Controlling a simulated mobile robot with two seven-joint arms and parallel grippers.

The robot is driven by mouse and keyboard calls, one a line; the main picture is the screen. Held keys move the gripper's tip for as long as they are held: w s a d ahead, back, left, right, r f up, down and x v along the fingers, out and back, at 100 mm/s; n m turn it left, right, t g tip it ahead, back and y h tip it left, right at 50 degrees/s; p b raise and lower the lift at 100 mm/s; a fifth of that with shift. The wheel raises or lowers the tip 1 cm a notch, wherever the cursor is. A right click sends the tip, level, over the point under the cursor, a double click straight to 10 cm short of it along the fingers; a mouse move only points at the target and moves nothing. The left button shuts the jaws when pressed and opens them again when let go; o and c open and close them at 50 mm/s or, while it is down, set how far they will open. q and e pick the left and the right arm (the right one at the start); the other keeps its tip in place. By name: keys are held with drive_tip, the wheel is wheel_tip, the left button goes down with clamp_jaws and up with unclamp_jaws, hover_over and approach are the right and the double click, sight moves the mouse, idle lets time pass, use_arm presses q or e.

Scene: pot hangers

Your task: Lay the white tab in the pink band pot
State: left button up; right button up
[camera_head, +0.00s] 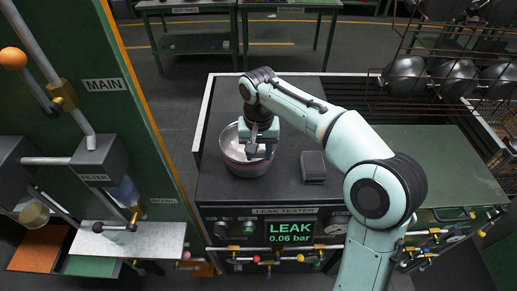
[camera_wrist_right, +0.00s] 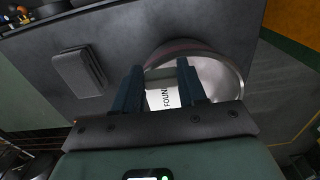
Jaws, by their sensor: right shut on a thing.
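The pink band pot (camera_head: 247,169), a round metal pot with a pinkish band, stands on the dark top of the leak tester. In the right wrist view the same pot (camera_wrist_right: 226,76) lies open behind the fingers. My right gripper (camera_head: 259,154) reaches down over the pot's mouth. In the right wrist view my right gripper (camera_wrist_right: 160,67) is shut on the white tab (camera_wrist_right: 163,98), which has dark letters, partly hidden. The tab shows over the pot's opening; whether it touches the pot I cannot tell. My left gripper is not in view.
A small dark block (camera_head: 313,166) sits right of the pot on the tester top. The leak tester's screen (camera_head: 291,232) reads "LEAK 0.06 bar". A green panel (camera_head: 105,120) with pipes stands at left. Dark bowls (camera_head: 406,76) hang in a wire rack at upper right.

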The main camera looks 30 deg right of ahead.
drive_tip(key=o, duration=1.5)
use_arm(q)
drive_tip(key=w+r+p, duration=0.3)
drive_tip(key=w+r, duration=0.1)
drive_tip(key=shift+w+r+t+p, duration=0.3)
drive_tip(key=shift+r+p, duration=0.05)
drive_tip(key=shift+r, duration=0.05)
use_arm(e)
wheel_tip(320, 180, up, 13)
